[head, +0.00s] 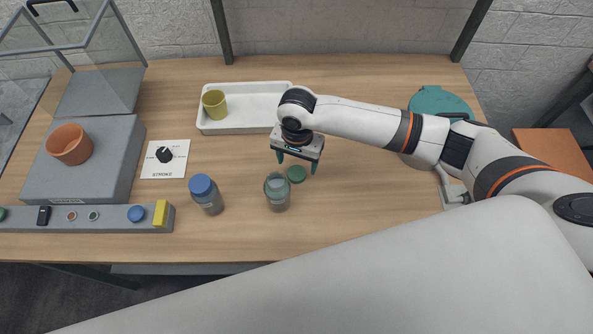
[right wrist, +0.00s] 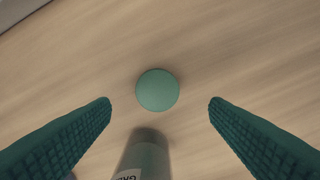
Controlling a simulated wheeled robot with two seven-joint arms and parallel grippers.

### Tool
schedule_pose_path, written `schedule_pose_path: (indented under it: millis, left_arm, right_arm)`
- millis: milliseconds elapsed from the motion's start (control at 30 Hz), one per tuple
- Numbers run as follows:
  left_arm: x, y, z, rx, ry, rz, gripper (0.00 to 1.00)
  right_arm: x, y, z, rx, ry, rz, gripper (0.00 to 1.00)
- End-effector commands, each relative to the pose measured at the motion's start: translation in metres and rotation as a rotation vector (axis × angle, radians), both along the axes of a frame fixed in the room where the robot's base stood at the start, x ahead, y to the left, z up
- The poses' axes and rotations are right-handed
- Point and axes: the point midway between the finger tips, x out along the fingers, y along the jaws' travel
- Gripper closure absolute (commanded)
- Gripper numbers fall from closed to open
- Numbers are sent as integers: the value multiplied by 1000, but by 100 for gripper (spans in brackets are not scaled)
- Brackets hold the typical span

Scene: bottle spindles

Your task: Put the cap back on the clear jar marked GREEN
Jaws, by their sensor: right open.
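A clear grey-looking jar (head: 277,192) stands upright and open on the table, and its side with part of a label shows at the bottom of the right wrist view (right wrist: 146,158). A round green cap (head: 297,174) lies flat on the table just behind and right of the jar, apart from it. The cap also shows in the right wrist view (right wrist: 157,90), centred between the fingers. My right gripper (head: 296,163) is open and empty above the cap, pointing down, with its fingers on either side of it. My left gripper is not in view.
A jar with a blue cap (head: 206,194) stands left of the clear jar. A white tray (head: 220,127) with a yellow cup (head: 214,104) lies behind. A grey machine (head: 85,170) with an orange-brown cup (head: 69,144) and a button strip (head: 100,219) fill the left side.

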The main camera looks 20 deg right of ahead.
Motion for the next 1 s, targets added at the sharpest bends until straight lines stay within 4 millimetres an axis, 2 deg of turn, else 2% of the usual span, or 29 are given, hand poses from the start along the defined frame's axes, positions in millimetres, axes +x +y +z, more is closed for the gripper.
schedule_pose_path:
  millis: [267, 467, 633, 1000]
  left_arm:
    - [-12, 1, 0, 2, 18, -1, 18]
    - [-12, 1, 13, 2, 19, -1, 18]
    - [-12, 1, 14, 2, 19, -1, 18]
    - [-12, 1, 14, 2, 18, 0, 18]
  right_arm:
    - [0, 0, -2, 0, 1, 0, 30]
    - [4, 0, -27, -2, 3, -2, 30]
    - [4, 1, -48, 1, 1, 1, 30]
    - [4, 0, -52, 0, 0, 0, 30]
